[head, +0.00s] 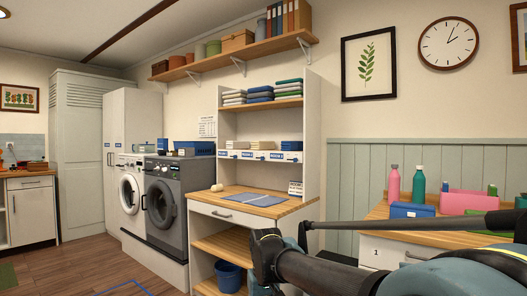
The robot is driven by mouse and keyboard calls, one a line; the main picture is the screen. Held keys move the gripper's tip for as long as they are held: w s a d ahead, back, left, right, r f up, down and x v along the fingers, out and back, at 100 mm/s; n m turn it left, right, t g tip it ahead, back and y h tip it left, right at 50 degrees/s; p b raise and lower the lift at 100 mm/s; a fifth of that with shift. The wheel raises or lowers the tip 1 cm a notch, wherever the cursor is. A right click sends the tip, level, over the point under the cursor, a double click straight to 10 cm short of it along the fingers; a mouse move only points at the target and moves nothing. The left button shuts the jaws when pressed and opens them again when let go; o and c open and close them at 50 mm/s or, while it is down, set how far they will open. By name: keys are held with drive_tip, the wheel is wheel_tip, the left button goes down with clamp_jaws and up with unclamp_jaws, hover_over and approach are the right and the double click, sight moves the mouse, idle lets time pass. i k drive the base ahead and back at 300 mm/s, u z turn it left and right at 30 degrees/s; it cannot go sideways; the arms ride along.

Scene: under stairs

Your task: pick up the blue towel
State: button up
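Folded blue towels (260,95) lie stacked on the upper shelf of the white unit, between a grey stack (234,98) and a green-topped stack (289,88). A flat blue cloth or mat (254,199) lies on the wooden counter (287,208) below; I cannot tell whether it is a towel. My arm reaches in from the lower right. Its dark end (267,252) is in front of the unit, low and apart from the towels. No fingers can be made out, so whether my gripper is open or shut does not show.
Labelled cubbies (262,155) sit above the counter. A blue bucket (229,276) stands on the low shelf. At right, a table (376,213) holds a pink bottle (393,185), a teal bottle (418,183) and a pink bin (468,202). Washers (165,210) stand left; open floor lies at lower left.

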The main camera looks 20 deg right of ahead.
sight(285, 146)
drive_tip(key=u, duration=0.05)
drive_tip(key=k, duration=0.3)
drive_tip(key=u, duration=0.35)
drive_tip(key=i, duration=1.15)
drive_tip(key=z, duration=0.6)
drive_tip(key=i, duration=1.1)
drive_tip(key=z, duration=0.4)
